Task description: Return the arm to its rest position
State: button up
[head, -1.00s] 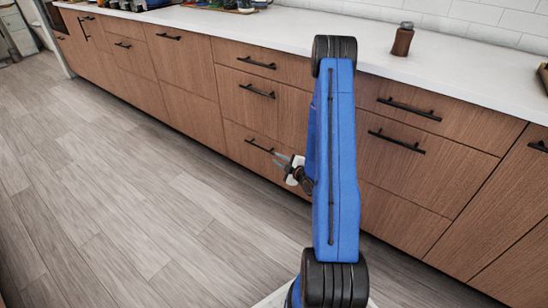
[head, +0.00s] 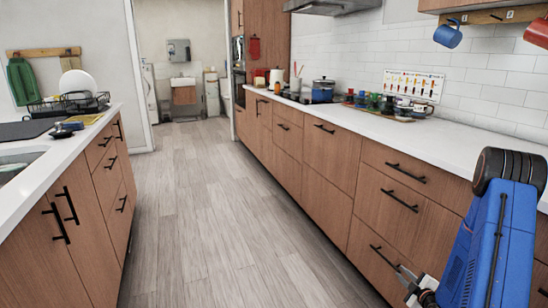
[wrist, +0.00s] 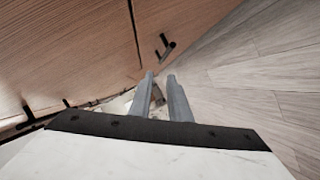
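My blue arm (head: 490,250) shows at the lower right of the head view, in front of the right-hand wooden drawers. My gripper (head: 403,276) shows at its left side, low in front of the drawer fronts and partly hidden by the arm. In the wrist view, the two grey fingers of my gripper (wrist: 160,75) stand a little apart. Nothing is seen between them.
The wooden drawers (head: 330,165) with black handles run along the right under a white counter (head: 445,150). An island (head: 70,165) with a sink and dish rack stands left. The grey floor (head: 205,200) between them is clear.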

jog(key=a+r+m+g+h, duration=0.2)
jog(key=a+r+g, duration=0.15)
jog(key=r, duration=0.95)
jog(key=s+a+r+m+g, duration=0.2)
jog(key=s+a+r+m, duration=0.2)
jog(key=s+a+r, duration=0.55)
jog(key=s+a+r+m+g, duration=0.1)
jog(key=s+a+r+m, duration=0.1)
jog(key=s, duration=0.7)
jog(key=s+a+r+m+g+y, duration=0.1)
jog(key=s+a+r+g, duration=0.1)
jog(key=s+a+r, duration=0.3)
jog(key=s+a+r+m+g, duration=0.1)
jog(key=s+a+r, duration=0.3)
jog(key=s, duration=1)
jog(key=shift+a+m+y, duration=0.4)
jog(key=shift+a+m, duration=0.3)
jog(key=shift+m, duration=0.1)
